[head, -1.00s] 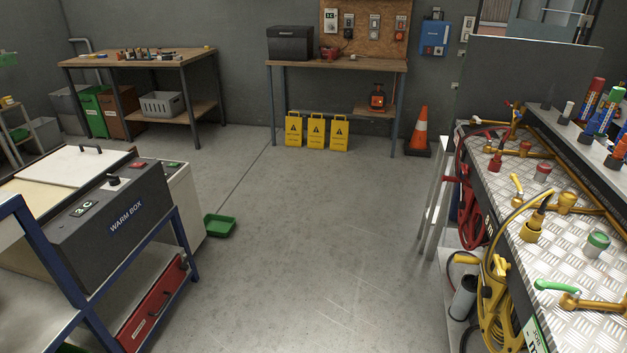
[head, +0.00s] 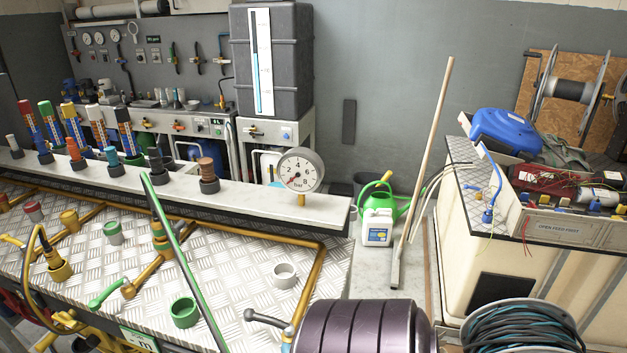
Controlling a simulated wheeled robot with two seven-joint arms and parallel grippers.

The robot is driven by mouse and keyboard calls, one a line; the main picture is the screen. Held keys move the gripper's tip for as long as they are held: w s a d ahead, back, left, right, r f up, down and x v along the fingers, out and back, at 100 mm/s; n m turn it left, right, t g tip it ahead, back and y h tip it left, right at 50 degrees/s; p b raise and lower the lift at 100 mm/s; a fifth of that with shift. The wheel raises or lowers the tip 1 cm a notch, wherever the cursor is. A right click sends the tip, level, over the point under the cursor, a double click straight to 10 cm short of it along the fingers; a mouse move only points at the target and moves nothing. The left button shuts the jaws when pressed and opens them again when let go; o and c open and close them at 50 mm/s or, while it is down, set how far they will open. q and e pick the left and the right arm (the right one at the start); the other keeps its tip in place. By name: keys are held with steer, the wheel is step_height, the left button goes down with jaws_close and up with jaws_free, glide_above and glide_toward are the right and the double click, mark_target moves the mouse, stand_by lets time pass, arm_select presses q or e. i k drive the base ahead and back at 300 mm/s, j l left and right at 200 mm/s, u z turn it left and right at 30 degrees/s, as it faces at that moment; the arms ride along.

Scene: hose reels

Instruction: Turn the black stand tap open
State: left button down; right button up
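A dark grey-black lever handle (head: 265,319) shows at the front edge of the bench, beside a dark ribbed drum (head: 355,327). It may be the black stand tap; its lower part is cut off by the picture's bottom edge. A tap with a green lever (head: 106,294) lies on the chequer-plate bench top (head: 236,262) to its left. A yellow tap with a black hose end (head: 55,264) stands further left. I cannot tell from this view whether any tap is open. Neither of my grippers is in view.
A pressure gauge (head: 299,170) stands at the bench's back right. A green hose or rod (head: 184,262) crosses the bench. A green watering can (head: 385,199), a white canister (head: 378,228) and a leaning broom (head: 425,165) stand on the floor behind. A cluttered cream cabinet (head: 500,235) is on the right.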

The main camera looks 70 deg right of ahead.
mark_target(249, 315)
steer(key=z, duration=1.95)
steer(key=k+l+u, duration=0.25)
steer(key=i+j, duration=0.1)
